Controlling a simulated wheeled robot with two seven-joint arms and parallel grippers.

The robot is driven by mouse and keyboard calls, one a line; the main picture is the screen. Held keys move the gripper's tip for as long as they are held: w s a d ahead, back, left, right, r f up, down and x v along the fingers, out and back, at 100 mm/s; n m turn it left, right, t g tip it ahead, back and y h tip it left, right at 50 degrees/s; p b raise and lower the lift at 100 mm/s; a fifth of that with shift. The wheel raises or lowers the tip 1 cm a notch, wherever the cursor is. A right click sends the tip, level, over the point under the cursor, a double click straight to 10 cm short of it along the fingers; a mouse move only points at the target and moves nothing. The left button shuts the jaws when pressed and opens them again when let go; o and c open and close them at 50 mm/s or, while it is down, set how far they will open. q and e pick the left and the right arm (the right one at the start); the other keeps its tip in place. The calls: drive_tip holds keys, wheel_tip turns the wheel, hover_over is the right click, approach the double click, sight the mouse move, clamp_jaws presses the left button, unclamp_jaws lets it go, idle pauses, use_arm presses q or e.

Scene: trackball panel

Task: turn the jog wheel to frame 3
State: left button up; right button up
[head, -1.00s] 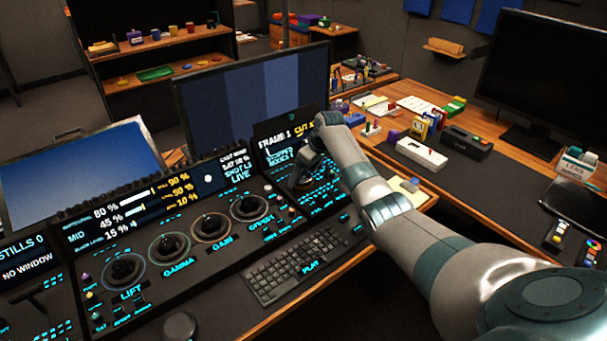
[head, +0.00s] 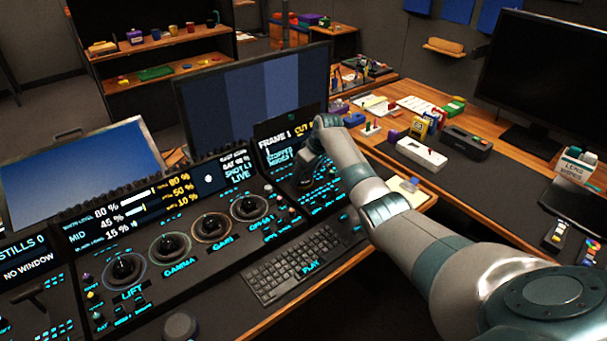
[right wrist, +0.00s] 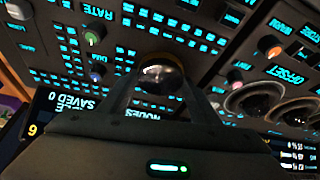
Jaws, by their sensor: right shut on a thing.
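The jog wheel (right wrist: 160,74) shows in the right wrist view as a dark round knob with a shiny top. My right gripper (right wrist: 160,82) has a finger on each side of it and is shut on it. In the head view the right gripper (head: 303,178) is down at the right end of the console, and it and the arm hide the wheel. The small screen (head: 285,140) behind it reads "FRAME 1", with yellow text beside it partly covered by my arm. My left gripper is not in view.
Small knobs and lit buttons (right wrist: 95,35) crowd the panel around the wheel. Several trackballs with rings (head: 170,246) line the console to the left. A keyboard (head: 300,262) lies in front. A large monitor (head: 255,95) stands behind the small screen.

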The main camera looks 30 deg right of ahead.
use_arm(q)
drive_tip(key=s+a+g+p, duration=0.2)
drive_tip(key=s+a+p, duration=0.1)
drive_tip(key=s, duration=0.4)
use_arm(e)
drive_tip(key=shift+a+r+m+h, duration=0.1)
drive_tip(key=shift+r+m+h, duration=0.15)
drive_tip(key=shift+m, duration=0.45)
drive_tip(key=m+h+p, duration=0.1)
drive_tip(key=m+p, duration=0.2)
drive_tip(key=shift+a, duration=0.1)
drive_tip(key=shift+f+m+h+p, duration=0.1)
drive_tip(key=shift+m+h+p, duration=0.55)
drive_tip(key=shift+m, duration=0.35)
drive_tip(key=shift+a+f+m+p, duration=0.1)
drive_tip(key=shift+m+p, duration=0.3)
drive_tip(key=shift+m, duration=0.5)
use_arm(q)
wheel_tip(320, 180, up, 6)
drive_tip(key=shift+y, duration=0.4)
use_arm(e)
drive_tip(key=shift+w+m+g+h, duration=0.1)
drive_tip(key=shift+m+g+h, duration=0.55)
drive_tip(key=shift+m, duration=0.95)
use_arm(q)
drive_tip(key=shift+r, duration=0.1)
use_arm(e)
drive_tip(key=o, duration=1)
drive_tip(key=shift+o, duration=0.2)
